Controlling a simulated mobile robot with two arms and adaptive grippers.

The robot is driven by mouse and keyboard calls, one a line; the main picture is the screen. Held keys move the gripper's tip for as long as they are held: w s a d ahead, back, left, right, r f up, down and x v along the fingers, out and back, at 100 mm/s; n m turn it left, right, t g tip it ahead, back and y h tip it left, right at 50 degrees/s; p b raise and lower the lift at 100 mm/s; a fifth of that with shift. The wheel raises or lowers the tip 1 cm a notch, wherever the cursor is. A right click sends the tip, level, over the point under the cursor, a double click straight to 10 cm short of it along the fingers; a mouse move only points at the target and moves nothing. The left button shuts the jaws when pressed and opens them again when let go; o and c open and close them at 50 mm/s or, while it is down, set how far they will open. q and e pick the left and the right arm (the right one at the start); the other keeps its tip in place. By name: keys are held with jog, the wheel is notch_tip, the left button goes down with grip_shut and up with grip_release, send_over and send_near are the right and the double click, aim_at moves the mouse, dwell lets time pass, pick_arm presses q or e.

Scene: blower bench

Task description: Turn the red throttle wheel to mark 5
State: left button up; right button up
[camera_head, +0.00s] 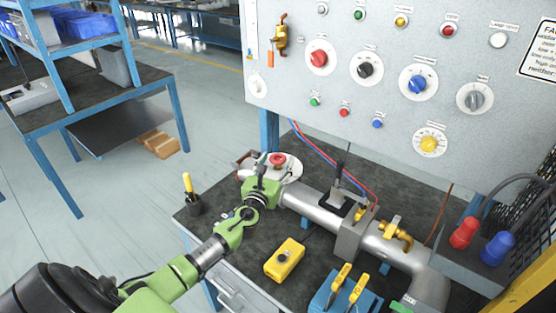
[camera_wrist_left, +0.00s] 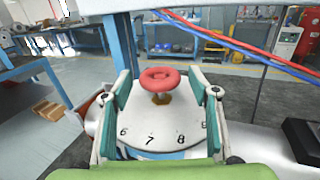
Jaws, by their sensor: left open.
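The red throttle wheel (camera_head: 278,158) sits above a round white dial plate (camera_head: 293,172) at the left end of the pipe. In the left wrist view the wheel (camera_wrist_left: 160,78) stands on a brass stem, over the plate (camera_wrist_left: 165,132) with marks 6, 7, 8 and one more partly cut off by the right finger. Mark 5 does not show. My left gripper (camera_head: 270,170) is open at the wheel. In the left wrist view its fingers (camera_wrist_left: 162,88) stand on both sides of the wheel, with visible gaps. I see no pointer clearly. My right gripper is not in view.
The steel pipe (camera_head: 315,204) runs right across the dark bench. A yellow box (camera_head: 285,260), a blue block (camera_head: 340,296) and a black cup with a yellow-handled tool (camera_head: 194,202) stand near my arm. Red and blue hoses (camera_head: 330,159) hang behind. The grey panel (camera_head: 330,100) rises at the back.

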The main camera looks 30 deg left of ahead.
pick_arm(q)
jog(key=shift+x, duration=0.8)
jog(key=shift+c, duration=0.4)
jog(key=c, duration=1)
jog(key=shift+c, duration=0.2)
